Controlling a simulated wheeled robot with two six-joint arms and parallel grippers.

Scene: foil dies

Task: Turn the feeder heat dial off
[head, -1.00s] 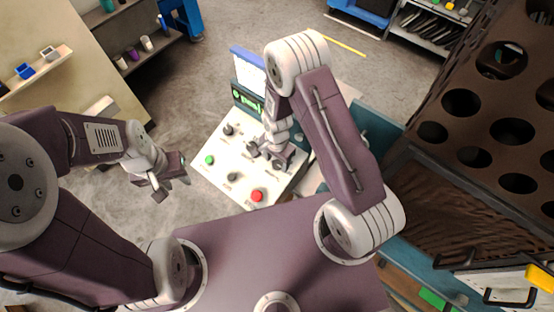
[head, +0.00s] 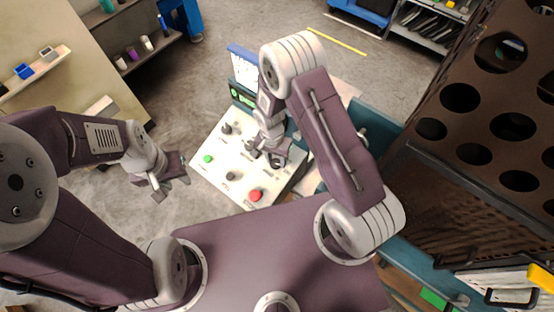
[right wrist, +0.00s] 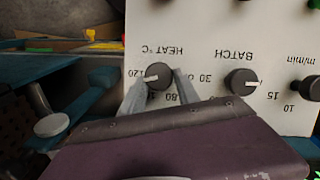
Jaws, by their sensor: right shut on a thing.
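The feeder panel (head: 210,150) is a white plate with dark knobs, a green button (head: 208,159) and a red button (head: 255,195). In the right wrist view the heat dial (right wrist: 158,74) is a round black knob under upside-down "HEAT °C" lettering. Its white mark points left, near the 120. My right gripper (right wrist: 161,86) has a finger on each side of the dial and is shut on it. In the head view this gripper (head: 267,155) is over the panel's right side and partly hides the dial. My left gripper (head: 173,186) is open and empty, left of the panel.
The batch dial (right wrist: 242,82) is beside the heat dial, with another knob (right wrist: 312,88) beyond it. A brown rack with round holes (head: 430,105) is at the right. Open floor lies left of the panel.

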